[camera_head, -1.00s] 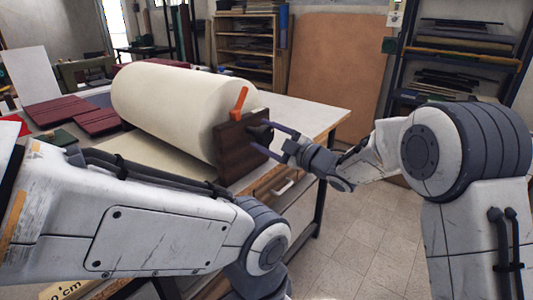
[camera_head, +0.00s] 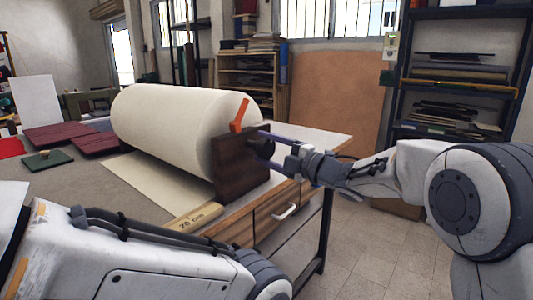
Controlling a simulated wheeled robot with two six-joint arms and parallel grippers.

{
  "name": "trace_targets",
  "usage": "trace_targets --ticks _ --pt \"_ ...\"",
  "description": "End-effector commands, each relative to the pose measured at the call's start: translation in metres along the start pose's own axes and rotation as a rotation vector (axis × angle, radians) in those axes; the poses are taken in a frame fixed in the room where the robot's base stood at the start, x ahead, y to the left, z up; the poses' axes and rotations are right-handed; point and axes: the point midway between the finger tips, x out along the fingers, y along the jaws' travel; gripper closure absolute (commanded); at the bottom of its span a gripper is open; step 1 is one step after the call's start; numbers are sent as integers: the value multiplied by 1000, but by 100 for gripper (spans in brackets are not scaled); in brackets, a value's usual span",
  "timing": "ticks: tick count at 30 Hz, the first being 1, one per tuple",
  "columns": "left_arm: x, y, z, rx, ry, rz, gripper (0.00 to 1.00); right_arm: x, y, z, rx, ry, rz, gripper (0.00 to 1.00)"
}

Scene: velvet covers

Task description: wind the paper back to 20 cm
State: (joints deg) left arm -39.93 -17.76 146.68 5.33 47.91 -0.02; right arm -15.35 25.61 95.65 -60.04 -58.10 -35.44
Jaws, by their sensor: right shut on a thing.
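A thick cream paper roll (camera_head: 165,125) lies across the table, its right end at a dark wooden bracket (camera_head: 238,168). An orange lever (camera_head: 239,116) stands tilted on top of the bracket. The loose paper (camera_head: 150,180) lies flat in front of the roll and reaches close to a wooden strip marked "20 cm" (camera_head: 187,217); my left arm hides part of this area.
A drawer with a pale handle (camera_head: 285,212) is below the table edge. Shelves and a brown board (camera_head: 335,85) stand behind.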

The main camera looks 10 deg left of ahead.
Motion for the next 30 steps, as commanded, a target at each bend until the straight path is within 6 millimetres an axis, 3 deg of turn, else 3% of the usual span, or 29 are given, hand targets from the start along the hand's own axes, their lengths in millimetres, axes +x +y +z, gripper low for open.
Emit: trace_targets --ticks 10,11,12,23,30 --pt "0 0 0 0 0 0 0 0 0 -1 -2 3 -1 100" --pt "0 0 0 0 0 0 0 0 0 -1 -2 3 -1 20" --pt "0 0 0 0 0 0 0 0 0 -1 -2 3 -1 5" --pt "0 0 0 0 0 0 0 -2 0 0 -1 1 -1 2" --pt "3 0 0 0 0 0 0 -37 0 1 -2 -3 0 2"
